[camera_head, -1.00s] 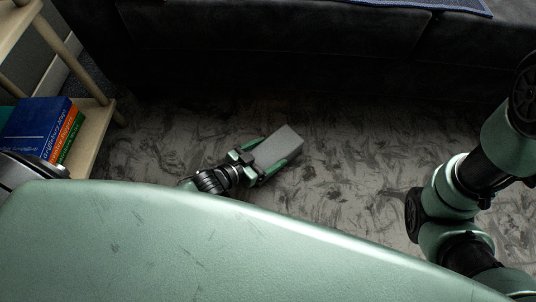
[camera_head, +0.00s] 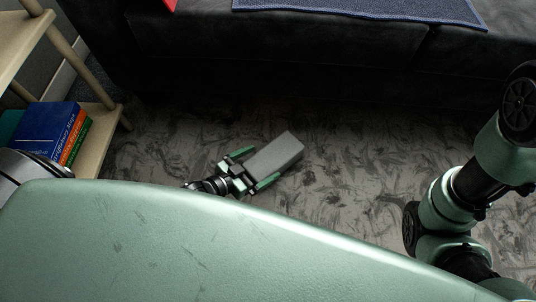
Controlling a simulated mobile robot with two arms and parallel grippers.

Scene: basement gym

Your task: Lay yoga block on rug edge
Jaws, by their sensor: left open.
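The grey yoga block (camera_head: 277,153) lies at a slant on the patterned grey rug (camera_head: 340,200) in the middle of the head view. My left gripper (camera_head: 255,170) is open, with its green fingers on either side of the block's near-left end. I cannot tell whether the fingers touch the block. My own green body hides the near part of the floor. My right arm shows at the right, but its gripper is out of view.
A dark sofa (camera_head: 330,60) with a blue cloth (camera_head: 360,10) on it runs along the back. A wooden shelf (camera_head: 97,140) with several books (camera_head: 50,130) stands at the left. The rug right of the block is clear.

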